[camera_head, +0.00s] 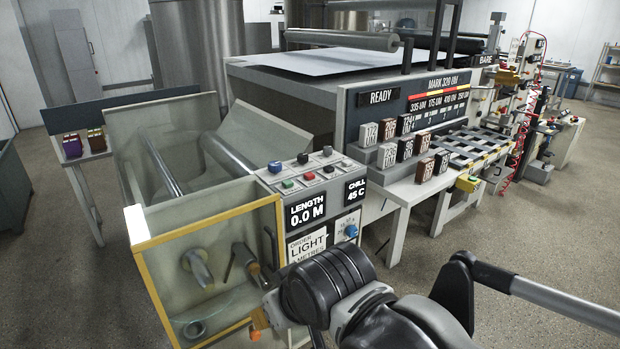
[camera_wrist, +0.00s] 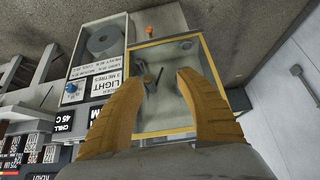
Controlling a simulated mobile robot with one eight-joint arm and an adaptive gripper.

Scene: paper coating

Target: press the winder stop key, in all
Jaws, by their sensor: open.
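The winder's key panel (camera_head: 300,178) slopes on top of the cabinet beside the winder box. It carries several small keys, among them a red key (camera_head: 309,176), a green key (camera_head: 288,184), a blue key (camera_head: 275,166) and black ones. Their labels are too small to read, so I cannot tell which is the stop key. The yellow-framed winder box (camera_head: 209,228) stands left of the panel. My gripper (camera_wrist: 161,76) is open and empty in the wrist view, its two fingers in front of the winder box (camera_wrist: 165,132). The keys do not show clearly in the wrist view.
Displays read LENGTH 0.0 M (camera_head: 305,210), CHILL 45 C (camera_head: 355,190) and READY (camera_head: 381,97). A blue knob (camera_head: 351,231) sits beside the LIGHT order card (camera_head: 307,245). Labelled blocks (camera_head: 424,170) stand on the coater's front ledges. Floor (camera_head: 545,240) is clear at right.

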